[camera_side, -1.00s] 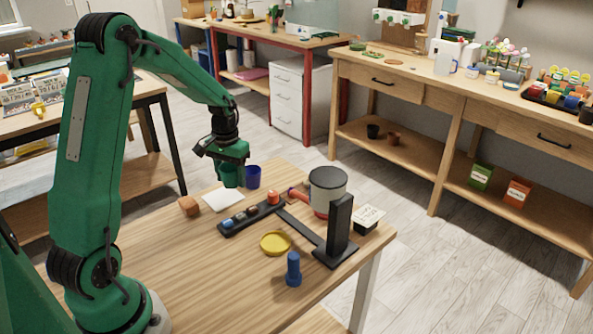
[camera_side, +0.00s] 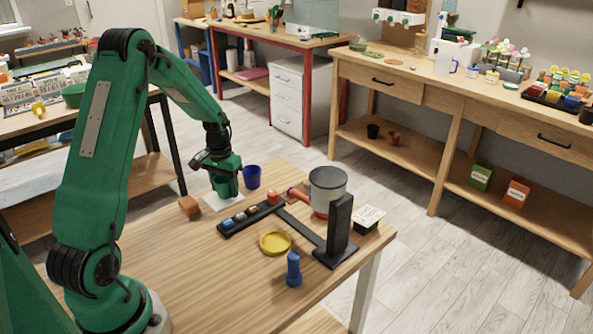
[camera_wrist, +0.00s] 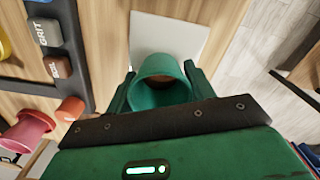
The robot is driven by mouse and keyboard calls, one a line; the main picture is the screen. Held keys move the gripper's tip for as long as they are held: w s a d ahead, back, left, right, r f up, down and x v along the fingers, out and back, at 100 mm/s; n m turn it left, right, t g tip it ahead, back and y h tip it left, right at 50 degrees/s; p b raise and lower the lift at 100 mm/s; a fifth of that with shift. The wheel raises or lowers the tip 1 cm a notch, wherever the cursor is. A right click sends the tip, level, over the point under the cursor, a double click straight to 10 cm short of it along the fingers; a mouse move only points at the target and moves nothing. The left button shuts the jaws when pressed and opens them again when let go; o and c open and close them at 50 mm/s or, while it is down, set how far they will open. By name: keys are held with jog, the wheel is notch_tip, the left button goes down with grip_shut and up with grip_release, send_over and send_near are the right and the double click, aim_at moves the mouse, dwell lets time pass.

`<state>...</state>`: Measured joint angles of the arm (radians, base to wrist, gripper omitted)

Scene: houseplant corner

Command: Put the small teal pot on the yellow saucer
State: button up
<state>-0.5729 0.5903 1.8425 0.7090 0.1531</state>
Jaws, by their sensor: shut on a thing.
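The small teal pot (camera_wrist: 160,83) is between the two fingers of my gripper (camera_wrist: 160,92), which is shut on it. I look into its open mouth, with brown inside. In the side view, my gripper (camera_side: 225,184) and the pot are over the white card; I cannot tell whether the pot touches it. The yellow saucer (camera_side: 275,243) lies flat and empty on the wooden table, to the right and nearer the camera. Only a sliver of the saucer (camera_wrist: 4,45) shows at the left edge of the wrist view.
A black labelled rack (camera_side: 240,222) with small blocks lies between my gripper and the saucer. A blue cup (camera_side: 251,177), a brown block (camera_side: 189,206), a large grey pot (camera_side: 327,184), a black stand (camera_side: 341,228) and a blue bottle (camera_side: 293,269) stand around. The table's front left is clear.

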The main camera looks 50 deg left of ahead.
aim_at(225, 181)
jog(key=shift+f, duration=0.3)
jog(key=o, duration=1)
jog(key=shift+c, duration=0.2)
jog(key=shift+r, duration=0.15)
jog(key=shift+d+r, duration=0.1)
jog(key=shift+r, duration=3.7)
